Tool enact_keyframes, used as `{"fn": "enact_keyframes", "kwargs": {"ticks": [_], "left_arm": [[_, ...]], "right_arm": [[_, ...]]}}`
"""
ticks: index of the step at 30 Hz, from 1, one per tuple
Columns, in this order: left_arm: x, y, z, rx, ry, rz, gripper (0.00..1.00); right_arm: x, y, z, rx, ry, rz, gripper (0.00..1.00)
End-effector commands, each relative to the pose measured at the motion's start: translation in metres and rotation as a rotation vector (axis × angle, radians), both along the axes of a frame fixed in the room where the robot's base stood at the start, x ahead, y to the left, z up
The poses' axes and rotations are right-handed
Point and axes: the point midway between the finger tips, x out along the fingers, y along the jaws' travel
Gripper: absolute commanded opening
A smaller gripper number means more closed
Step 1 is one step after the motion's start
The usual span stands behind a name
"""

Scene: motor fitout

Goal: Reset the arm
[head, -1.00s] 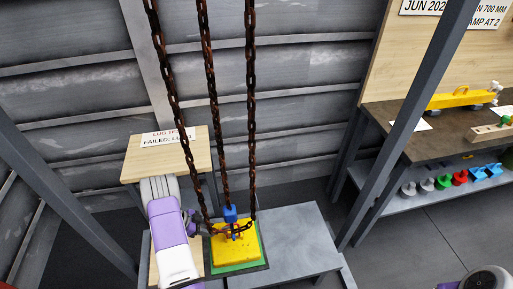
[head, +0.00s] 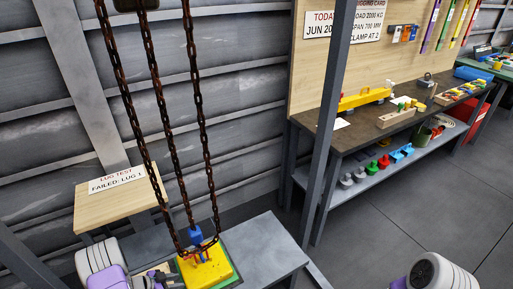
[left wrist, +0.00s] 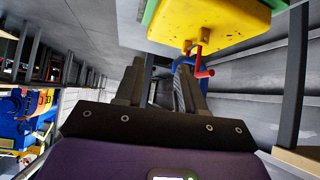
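My left arm comes in at the bottom left of the head view. Its gripper (head: 158,277) is beside the yellow block (head: 207,270), which sits on a green base under three rusty chains (head: 165,110). A blue fitting (head: 197,237) with a little red stands on the block where the chains gather. In the left wrist view the two dark fingers (left wrist: 160,70) stand apart with nothing between them. The yellow block (left wrist: 225,18) hangs in at the top of that view, its red and blue fitting (left wrist: 200,60) just past the right finger. My right gripper is out of view; only a link of that arm shows.
A wooden board with a "LUG TEST FAILED: LUG 1" card (head: 117,180) stands behind my left arm. A grey post (head: 327,130) rises before a dark workbench (head: 350,137) with a yellow beam (head: 365,98). Coloured parts line its lower shelf. Open floor lies at right.

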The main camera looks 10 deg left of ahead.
Motion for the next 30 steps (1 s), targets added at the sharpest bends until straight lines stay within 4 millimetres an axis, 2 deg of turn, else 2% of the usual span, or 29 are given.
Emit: {"fn": "enact_keyframes", "kwargs": {"ticks": [8, 11, 14, 17, 19, 24, 27, 30], "left_arm": [[0.037, -0.061, 0.002, -0.071, 0.032, 0.215, 0.39], [0.043, -0.096, 0.001, -0.106, 0.095, 0.322, 0.39], [0.036, -0.137, -0.001, -0.138, 0.199, 0.426, 0.39], [0.016, -0.179, -0.003, -0.156, 0.334, 0.513, 0.39], [-0.005, -0.209, -0.003, -0.162, 0.443, 0.561, 0.39], [-0.071, -0.269, 0.004, -0.142, 0.711, 0.642, 0.39], [-0.106, -0.291, 0.011, -0.121, 0.831, 0.669, 0.39], [-0.128, -0.303, 0.017, -0.104, 0.907, 0.682, 0.39]], "right_arm": [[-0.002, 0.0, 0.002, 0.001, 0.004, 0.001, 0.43], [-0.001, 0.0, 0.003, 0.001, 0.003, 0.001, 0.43], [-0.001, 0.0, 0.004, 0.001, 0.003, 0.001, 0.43], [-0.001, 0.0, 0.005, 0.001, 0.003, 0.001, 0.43], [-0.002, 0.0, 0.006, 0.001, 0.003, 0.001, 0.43], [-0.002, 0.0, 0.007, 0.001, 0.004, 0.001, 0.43], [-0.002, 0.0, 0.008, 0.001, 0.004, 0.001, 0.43], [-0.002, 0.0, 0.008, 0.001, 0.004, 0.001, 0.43]]}}
